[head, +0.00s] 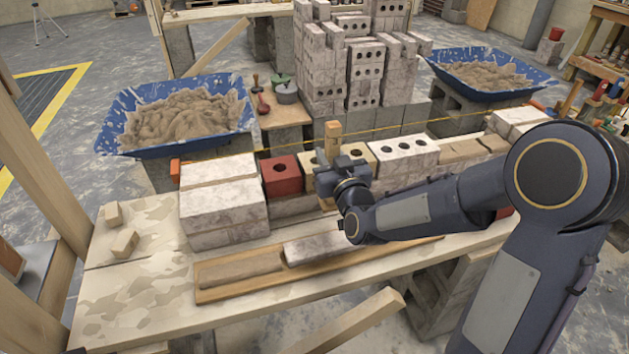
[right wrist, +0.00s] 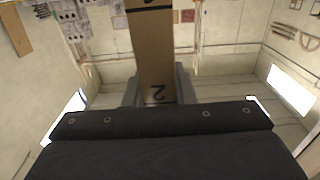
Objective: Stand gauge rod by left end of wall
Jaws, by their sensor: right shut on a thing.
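The gauge rod (head: 333,132) is a light wooden bar, upright in the head view, with its top above the wall. It also shows in the right wrist view (right wrist: 157,50), with a dark "2" and a dark band on its face. My right gripper (head: 335,180) is shut on it, in front of the wall and right of the red brick (head: 281,176). Whether the rod's foot touches the bench is unclear. The wall's left end is a stack of pale blocks (head: 222,212), to the left of the rod. My left gripper is not in view.
A wooden tray (head: 215,294) with a pale brick (head: 318,247) lies on the bench before the wall. Two small wood blocks (head: 125,243) lie at the bench's left. A yellow line (head: 400,127) runs along the wall. Mortar tubs (head: 150,148) stand behind.

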